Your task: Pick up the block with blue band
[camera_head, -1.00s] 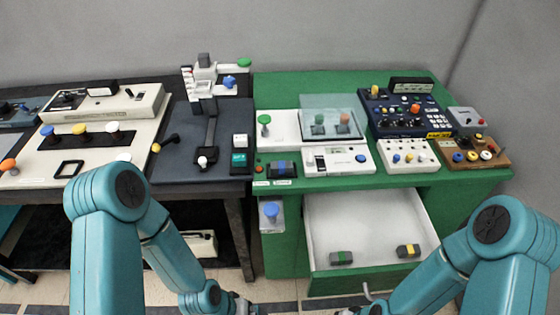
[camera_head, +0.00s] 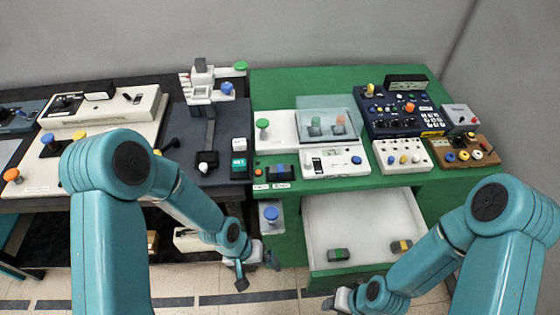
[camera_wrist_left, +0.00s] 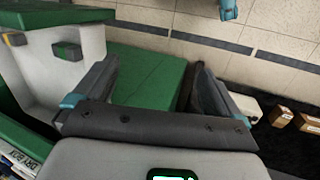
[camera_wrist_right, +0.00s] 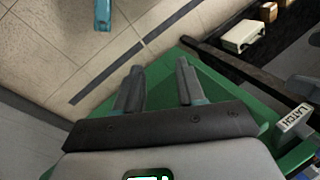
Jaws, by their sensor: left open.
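The block with blue band (camera_head: 282,171) is dark with a blue middle and lies near the front edge of the green bench, left of a white panel. My left gripper (camera_head: 257,271) hangs in front of the bench, below and apart from the block. Its fingers are spread and empty in the left wrist view (camera_wrist_left: 150,82). My right gripper (camera_head: 341,299) is low in front of the drawer, partly hidden by its arm. The right wrist view (camera_wrist_right: 158,75) shows its fingers apart with nothing between them. Neither wrist view clearly shows the blue-banded block.
The open white drawer (camera_head: 362,222) holds a green-banded block (camera_head: 338,254) and a yellow-banded block (camera_head: 401,246). A blue knob (camera_head: 271,213) is on the cabinet front beside it. Control panels crowd the bench tops. The floor in front is clear.

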